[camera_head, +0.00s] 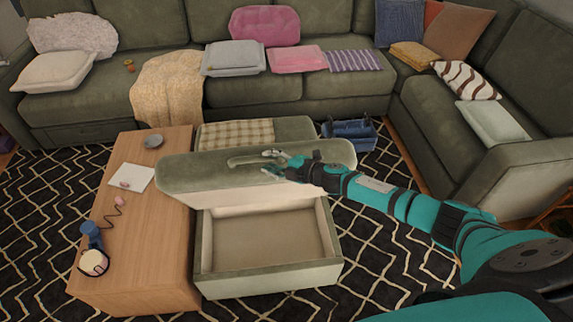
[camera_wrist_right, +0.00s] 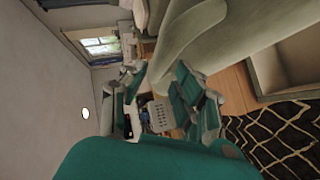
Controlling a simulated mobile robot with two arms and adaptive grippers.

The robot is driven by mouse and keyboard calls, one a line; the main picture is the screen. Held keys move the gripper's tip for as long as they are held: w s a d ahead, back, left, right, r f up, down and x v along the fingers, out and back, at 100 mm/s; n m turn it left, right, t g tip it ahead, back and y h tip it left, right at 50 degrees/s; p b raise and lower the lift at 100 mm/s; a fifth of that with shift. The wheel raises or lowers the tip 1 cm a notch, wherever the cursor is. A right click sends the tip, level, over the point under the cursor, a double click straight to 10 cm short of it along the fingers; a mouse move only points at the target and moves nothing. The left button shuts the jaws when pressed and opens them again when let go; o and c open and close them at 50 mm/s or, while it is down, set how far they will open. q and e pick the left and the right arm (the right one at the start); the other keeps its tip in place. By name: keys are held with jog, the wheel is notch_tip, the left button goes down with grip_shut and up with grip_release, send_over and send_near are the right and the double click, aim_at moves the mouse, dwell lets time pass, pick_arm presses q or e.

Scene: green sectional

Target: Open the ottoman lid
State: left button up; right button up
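The green ottoman (camera_head: 266,280) stands in the middle of the head view with its hollow, pale-lined inside showing. In the right wrist view, the lid (camera_wrist_right: 195,25) is close to the fingers. My left gripper is not in view.
Another ottoman with a checked cloth (camera_head: 237,132) and a blue crate (camera_head: 350,134) are behind. The green sectional (camera_head: 250,92) closes the back and right.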

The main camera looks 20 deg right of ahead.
jog(key=v, duration=0.7)
dwell(0.3)
jog(key=s+d+f+m+h, duration=0.2)
jog(key=f+m, duration=0.1)
jog(key=f, duration=0.5)
jog(key=s+d+f+m+h, duration=0.2)
jog(key=f+m, duration=0.2)
jog(key=f, duration=0.3)
jog(key=s+d+f+m+g+h, duration=0.25)
jog(key=s+f+m+g, duration=0.2)
jog(key=s+f, duration=0.9)
jog(key=s+a+f+m+g, duration=0.2)
jog(key=s+f, duration=0.3)
jog(key=s, duration=0.6)
jog(key=s+a+f+m+g+b, duration=0.1)
jog(key=s+a+f+m+g, duration=0.1)
jog(key=s+f, duration=0.4)
jog(key=s+a+f+m+g+h, duration=0.1)
jog(key=s+a+f, duration=0.3)
jog(key=s, duration=1.2)
jog(key=shift+f+m+g, duration=0.8)
jog(key=shift+m+g, duration=0.05)
